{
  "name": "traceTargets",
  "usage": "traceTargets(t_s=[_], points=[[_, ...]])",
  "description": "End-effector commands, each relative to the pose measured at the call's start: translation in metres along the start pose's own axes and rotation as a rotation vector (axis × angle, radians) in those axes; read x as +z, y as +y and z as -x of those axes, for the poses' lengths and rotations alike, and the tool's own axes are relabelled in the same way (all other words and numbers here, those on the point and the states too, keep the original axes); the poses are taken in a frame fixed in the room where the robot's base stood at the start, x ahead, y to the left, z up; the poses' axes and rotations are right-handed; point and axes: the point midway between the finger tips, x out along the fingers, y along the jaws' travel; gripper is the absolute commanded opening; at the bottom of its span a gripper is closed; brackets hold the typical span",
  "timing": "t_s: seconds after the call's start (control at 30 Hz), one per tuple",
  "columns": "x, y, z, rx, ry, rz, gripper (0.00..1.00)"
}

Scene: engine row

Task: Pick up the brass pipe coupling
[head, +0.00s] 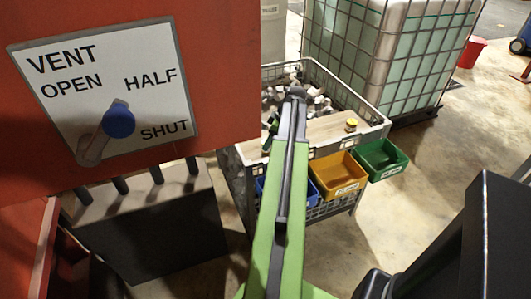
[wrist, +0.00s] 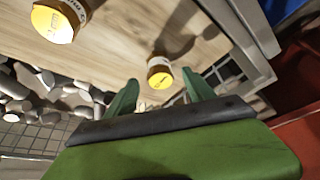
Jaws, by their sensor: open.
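In the wrist view, two short brass-coloured cylinders with white lettered labels rest on a wooden board (wrist: 110,55). One brass piece (wrist: 160,74) appears in line with the gap between my fingertips; the other brass piece (wrist: 53,24) is at upper left. I cannot tell which is the pipe coupling, as the lettering is unreadable. My gripper (wrist: 160,80) is open, its two green fingers apart with nothing held. In the head view, one small brass piece (head: 351,125) shows on the board, right of my arm; my arm hides part of the board.
A wire-mesh crate (head: 375,135) holds the board and several grey metal parts (wrist: 45,105). Orange (head: 338,176), green (head: 381,158) and blue bins hang on its front. A caged tank (head: 400,50) stands behind. A red panel with a vent lever (head: 117,122) is at left.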

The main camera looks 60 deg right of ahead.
Motion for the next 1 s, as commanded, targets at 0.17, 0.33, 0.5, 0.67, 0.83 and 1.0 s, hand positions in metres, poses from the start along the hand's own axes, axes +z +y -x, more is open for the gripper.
traceTargets(t_s=[0.17,0.33,0.5,0.67,0.83,1.0], points=[[0.002,0.000,-0.039,-0.001,0.000,0.001,0.62],[0.000,0.000,-0.041,0.000,0.000,-0.001,0.62],[-0.001,0.000,-0.040,0.000,0.000,-0.001,0.54],[0.000,0.000,-0.040,0.000,0.000,-0.001,0.33],[0.000,0.001,-0.040,0.000,0.000,-0.002,0.11],[0.000,0.001,-0.040,0.000,0.000,-0.002,0.00]])
